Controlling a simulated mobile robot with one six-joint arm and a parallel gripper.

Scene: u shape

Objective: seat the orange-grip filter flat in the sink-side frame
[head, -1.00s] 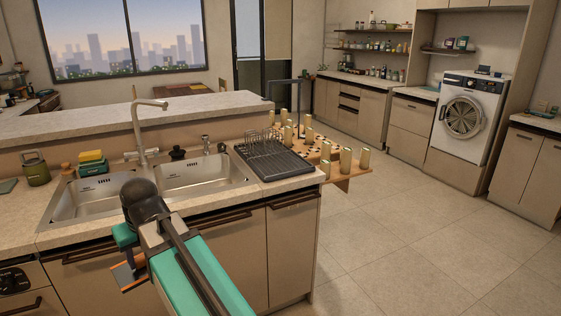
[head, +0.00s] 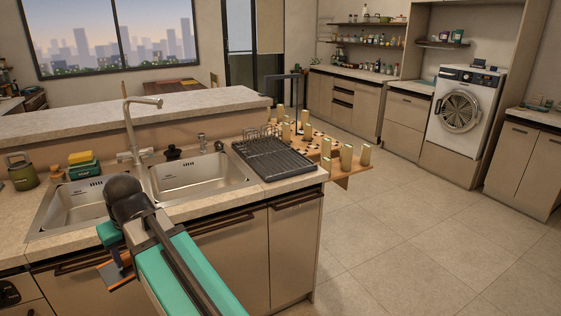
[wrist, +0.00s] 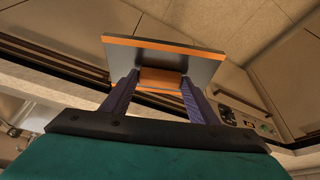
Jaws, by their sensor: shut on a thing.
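The orange-grip filter is a flat grey plate (wrist: 165,57) with orange edges and an orange block-shaped grip. In the wrist view my gripper (wrist: 160,82) has its two purple fingers shut on the orange grip, with the plate beyond the fingertips. In the head view the filter (head: 117,276) is held below my gripper (head: 116,260), in front of the sink cabinet and below the counter edge. My arm hides part of the counter front. I cannot pick out the sink-side frame in either view.
A double sink (head: 190,178) with a tall tap (head: 130,130) is set in the counter. A black dish rack (head: 278,158) stands to its right; a green canister (head: 21,170) and sponges (head: 82,166) stand left. A wooden board with several posts juts out at right. The floor (head: 410,240) is clear.

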